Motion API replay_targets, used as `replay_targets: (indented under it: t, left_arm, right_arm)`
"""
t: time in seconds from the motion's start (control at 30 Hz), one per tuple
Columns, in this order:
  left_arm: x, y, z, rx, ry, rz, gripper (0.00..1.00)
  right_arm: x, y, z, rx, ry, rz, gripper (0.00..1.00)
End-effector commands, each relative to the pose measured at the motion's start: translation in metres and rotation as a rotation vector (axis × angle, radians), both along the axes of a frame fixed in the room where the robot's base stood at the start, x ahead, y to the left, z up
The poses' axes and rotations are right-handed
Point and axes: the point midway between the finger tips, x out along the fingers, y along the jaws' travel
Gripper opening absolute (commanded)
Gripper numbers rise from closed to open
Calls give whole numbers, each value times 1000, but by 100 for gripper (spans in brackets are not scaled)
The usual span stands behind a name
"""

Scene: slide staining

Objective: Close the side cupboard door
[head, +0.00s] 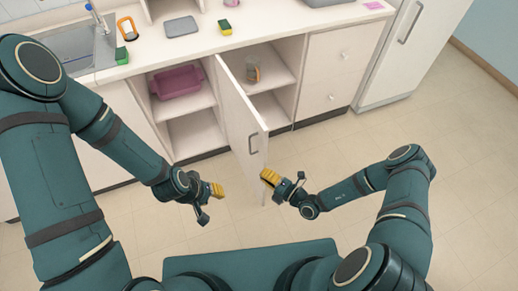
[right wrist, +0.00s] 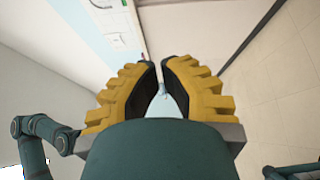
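The white side cupboard door (head: 239,118) stands swung out from the cupboard. Its handle (head: 253,143) is on the face turned left, near the free edge. My right gripper (head: 268,177) is low at the free edge, on its right side; I cannot tell if it touches. In the right wrist view its yellow fingers (right wrist: 159,75) have a narrow gap between them, and a thin pale strip shows beyond the tips. My left gripper (head: 215,190) is to the left of the door, on the handle side, apart from it. Its finger gap is not clear.
The open cupboard holds a pink tub (head: 178,81) on the left shelf and a glass jar (head: 252,72) on the right shelf. Drawers (head: 333,72) and a white fridge-like unit (head: 407,45) stand to the right. The tiled floor (head: 335,140) in front is clear.

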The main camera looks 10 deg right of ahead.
Motion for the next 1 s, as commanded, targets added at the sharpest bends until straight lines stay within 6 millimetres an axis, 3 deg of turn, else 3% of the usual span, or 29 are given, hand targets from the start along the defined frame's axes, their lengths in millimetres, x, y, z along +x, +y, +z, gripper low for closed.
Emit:
replay_targets:
  t: [0.1,0.23,0.73,1.0]
  left_arm:
    - [1,0,3,0,-2,2,34]
    - [1,0,3,0,-2,2,34]
    - [0,0,1,0,-1,0,34]
    - [1,0,1,0,-1,0,34]
  right_arm:
    - [10,-13,-3,55,34,-95,0]
    - [19,-9,-4,65,38,-109,0]
    - [88,50,-4,61,35,-102,0]
    - [100,17,-4,58,36,-104,0]
